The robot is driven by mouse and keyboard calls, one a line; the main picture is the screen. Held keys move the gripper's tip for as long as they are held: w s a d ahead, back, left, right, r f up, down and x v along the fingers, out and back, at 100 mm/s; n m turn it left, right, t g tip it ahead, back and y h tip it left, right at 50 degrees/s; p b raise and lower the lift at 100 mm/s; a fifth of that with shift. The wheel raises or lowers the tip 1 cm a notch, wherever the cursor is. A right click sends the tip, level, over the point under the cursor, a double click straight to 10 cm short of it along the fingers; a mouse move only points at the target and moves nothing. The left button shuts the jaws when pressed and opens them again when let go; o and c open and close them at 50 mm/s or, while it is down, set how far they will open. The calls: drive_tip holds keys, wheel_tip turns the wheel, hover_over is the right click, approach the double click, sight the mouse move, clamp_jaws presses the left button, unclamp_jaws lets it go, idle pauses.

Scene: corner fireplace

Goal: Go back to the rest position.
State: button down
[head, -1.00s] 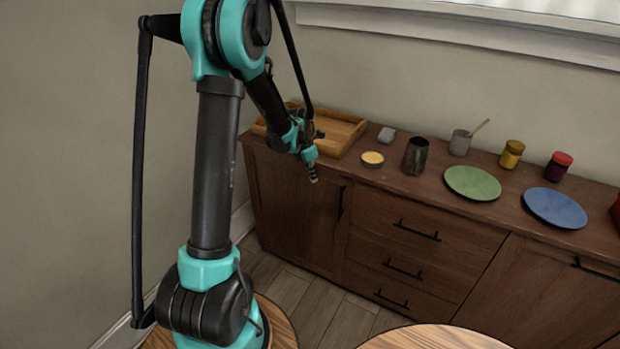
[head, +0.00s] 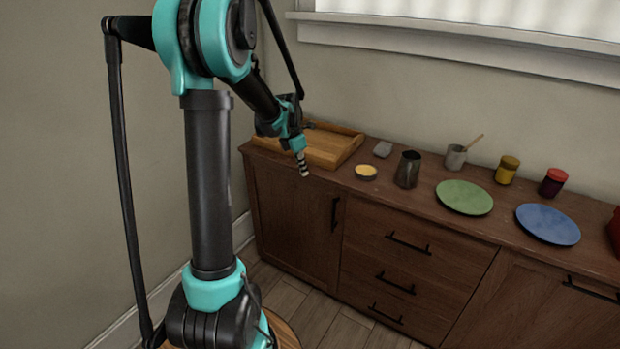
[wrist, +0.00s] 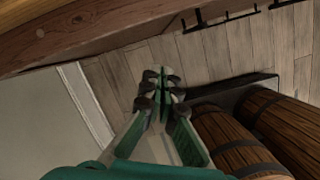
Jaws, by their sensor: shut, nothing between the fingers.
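My gripper (head: 303,165) is shut and empty. In the head view it hangs at the end of my folded arm, in front of the left end of the wooden sideboard (head: 285,210), with its fingers pointing down. In the wrist view the closed fingertips (wrist: 160,82) meet over the floor, with nothing between them.
A wooden tray (head: 335,146) lies behind my gripper on the sideboard. Wooden barrels (wrist: 235,140) show in the wrist view.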

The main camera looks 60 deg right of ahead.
drive_tip(key=shift+r, duration=0.25)
drive_tip(key=shift+a, duration=0.1)
drive_tip(key=w+a+m+t, duration=0.15)
drive_tip(key=w+a, duration=0.35)
drive_tip(key=a, duration=0.5)
drive_tip(key=w+a+m+t, duration=0.1)
drive_tip(key=w+a+m, duration=0.25)
drive_tip(key=a, duration=0.65)
drive_tip(key=w+a+m+t, duration=0.1)
drive_tip(key=w+a, duration=0.4)
drive_tip(key=a, duration=0.5)
drive_tip(key=s+a+f+m+t+y, duration=0.1)
drive_tip(key=s+a+f+m, duration=0.1)
drive_tip(key=a, duration=1)
drive_tip(key=s+a+f+m+t+y, duration=0.1)
drive_tip(key=s+a+m, duration=0.3)
drive_tip(key=a, duration=0.8)
drive_tip(key=shift+s+a+f+m+y, duration=0.35)
drive_tip(key=shift+s+f, duration=0.3)
drive_tip(key=shift+s, duration=0.25)
